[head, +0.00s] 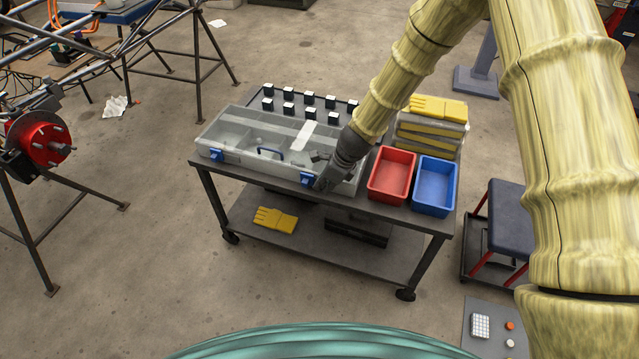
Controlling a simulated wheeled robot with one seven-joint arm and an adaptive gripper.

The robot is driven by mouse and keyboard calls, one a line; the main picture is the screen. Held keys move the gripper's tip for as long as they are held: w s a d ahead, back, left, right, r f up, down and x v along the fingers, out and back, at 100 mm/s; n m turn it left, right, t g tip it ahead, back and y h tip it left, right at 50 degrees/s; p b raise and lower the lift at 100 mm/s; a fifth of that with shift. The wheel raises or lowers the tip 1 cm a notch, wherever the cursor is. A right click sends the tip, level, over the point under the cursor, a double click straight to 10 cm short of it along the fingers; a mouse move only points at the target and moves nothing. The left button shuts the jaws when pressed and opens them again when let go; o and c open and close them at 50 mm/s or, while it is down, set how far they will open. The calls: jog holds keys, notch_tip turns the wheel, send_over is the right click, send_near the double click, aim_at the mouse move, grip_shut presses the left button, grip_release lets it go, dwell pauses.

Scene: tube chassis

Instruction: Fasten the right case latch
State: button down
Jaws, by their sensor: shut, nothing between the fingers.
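The clear grey case (240,133) lies on the cart's top with its lid down. Its blue right latch (307,179) is on the front edge, toward the right end. My gripper (322,185) is shut and empty, pointing down at the front edge just right of the right latch. I cannot tell whether it touches the latch or whether the latch is fastened. My gripper and wrist hide part of the case's right end.
A red bin (392,176) and a blue bin (435,186) stand right of the case. Yellow gloves (438,107) lie on a stack behind them. The cart's lower shelf (365,255) holds another yellow glove (275,219).

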jog(key=shift+s+d+r+p, duration=0.15)
jog(key=shift+s+d, duration=0.15)
jog(key=shift+d, duration=0.3)
jog(key=shift+s+d+r+p, duration=0.15)
jog(key=shift+s+d, duration=0.1)
jog(key=shift+d, duration=0.35)
jog(key=v, duration=0.9)
jog(key=shift+r, duration=0.15)
jog(key=s+d+f+n+g+h+p, duration=0.1)
jog(key=s+d+f+n+h, duration=0.1)
jog(key=s+d+f+n, duration=0.45)
jog(key=s+d+f+n+h+p, duration=0.1)
jog(key=s+d+f+n+h, duration=0.15)
jog(key=s+f, duration=0.75)
jog(key=s+d+f+n+p, duration=0.1)
jog(key=s+d+n, duration=0.1)
jog(key=s+n, duration=0.4)
jog(key=s+d+f+n+p, duration=0.1)
jog(key=s+n, duration=0.5)
jog(key=s, duration=1)
jog(key=shift+s+d+n+g, duration=0.3)
jog(key=shift+s+d+n, duration=0.05)
jog(key=shift+d+n, duration=0.1)
jog(key=shift+y, duration=0.25)
